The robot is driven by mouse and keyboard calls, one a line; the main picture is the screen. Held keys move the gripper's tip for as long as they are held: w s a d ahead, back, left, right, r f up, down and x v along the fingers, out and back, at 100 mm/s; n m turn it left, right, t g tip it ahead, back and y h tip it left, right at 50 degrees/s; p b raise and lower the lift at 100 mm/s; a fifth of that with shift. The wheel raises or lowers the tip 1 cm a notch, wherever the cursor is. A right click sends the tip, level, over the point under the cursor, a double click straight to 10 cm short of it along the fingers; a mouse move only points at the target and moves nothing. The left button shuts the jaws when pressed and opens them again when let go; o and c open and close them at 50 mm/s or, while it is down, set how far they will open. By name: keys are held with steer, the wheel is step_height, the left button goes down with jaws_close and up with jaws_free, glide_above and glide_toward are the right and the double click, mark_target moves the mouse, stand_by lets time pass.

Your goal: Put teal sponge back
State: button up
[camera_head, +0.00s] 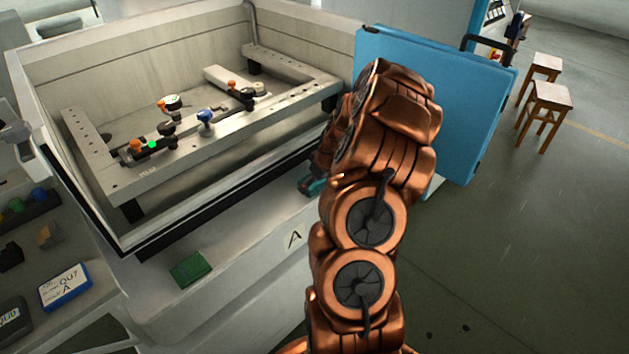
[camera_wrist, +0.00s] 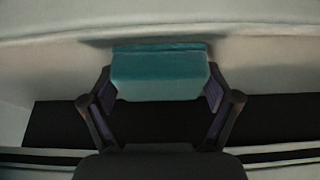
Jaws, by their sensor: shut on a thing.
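My gripper (camera_wrist: 160,92) is shut on the teal sponge (camera_wrist: 158,72), with one finger at each side of it in the wrist view. The sponge is a block with a darker band along its far edge. It is close to a pale surface, but I cannot tell whether it touches. In the head view my copper arm hides most of the gripper, and a small teal patch of the sponge (camera_head: 316,187) shows left of the arm, by the machine's front ledge.
A green pad (camera_head: 190,268) lies on the pale ledge (camera_head: 245,262), left of a letter A. Behind is the open machine tank (camera_head: 60,190) with clamps on a metal frame. A blue door panel (camera_head: 465,125) stands right of my arm. A blue-edged card (camera_head: 65,287) lies lower left.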

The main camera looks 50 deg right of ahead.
steer(key=shift+f, duration=0.2)
steer(key=o, duration=1)
steer(key=shift+r, duration=0.1)
